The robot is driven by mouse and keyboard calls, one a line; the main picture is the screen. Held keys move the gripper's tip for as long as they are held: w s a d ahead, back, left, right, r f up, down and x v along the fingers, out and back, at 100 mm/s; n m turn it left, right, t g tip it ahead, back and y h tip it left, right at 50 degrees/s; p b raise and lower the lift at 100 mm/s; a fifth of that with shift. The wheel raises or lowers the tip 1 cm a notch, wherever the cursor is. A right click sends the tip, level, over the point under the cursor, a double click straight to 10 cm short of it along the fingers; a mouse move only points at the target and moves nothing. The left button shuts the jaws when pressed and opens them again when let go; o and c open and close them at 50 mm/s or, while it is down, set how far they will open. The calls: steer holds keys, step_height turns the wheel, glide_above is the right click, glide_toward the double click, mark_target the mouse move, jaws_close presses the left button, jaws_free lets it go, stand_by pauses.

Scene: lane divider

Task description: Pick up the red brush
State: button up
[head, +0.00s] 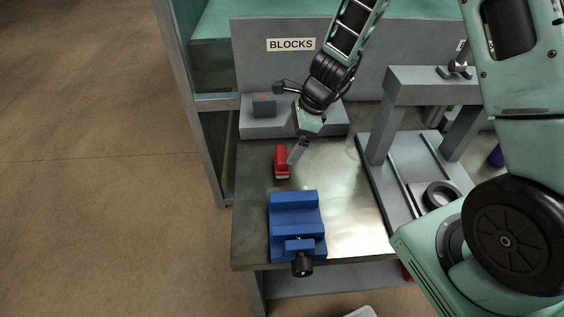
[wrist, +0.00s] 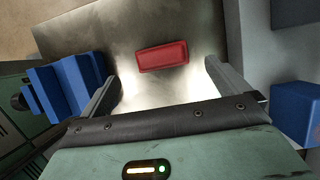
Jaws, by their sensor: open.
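The red brush (head: 282,161) lies on the metal bench top, its long side running away from the front edge, with a pale strip along its lower end. In the wrist view the red brush (wrist: 162,56) lies ahead of the fingers, between their lines and apart from both. My gripper (head: 299,152) is just right of the brush in the head view, pointing down above the bench. Its two fingers also show spread and empty in the wrist view (wrist: 160,80). One finger is hidden or hard to make out in the head view.
A blue vise (head: 296,222) stands in front of the brush; it shows at left in the wrist view (wrist: 68,88). A grey ledge with a small block (head: 264,105) and a panel marked BLOCKS (head: 250,60) stand behind. A grey gantry frame (head: 396,120) is at right.

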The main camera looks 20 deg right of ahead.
mark_target(282, 153)
steer(key=x, duration=0.8)
steer(key=shift+w+a+f+b, duration=0.1)
steer(key=shift+f+b, duration=0.15)
steer(key=shift+b, duration=0.05)
steer(key=c, duration=1)
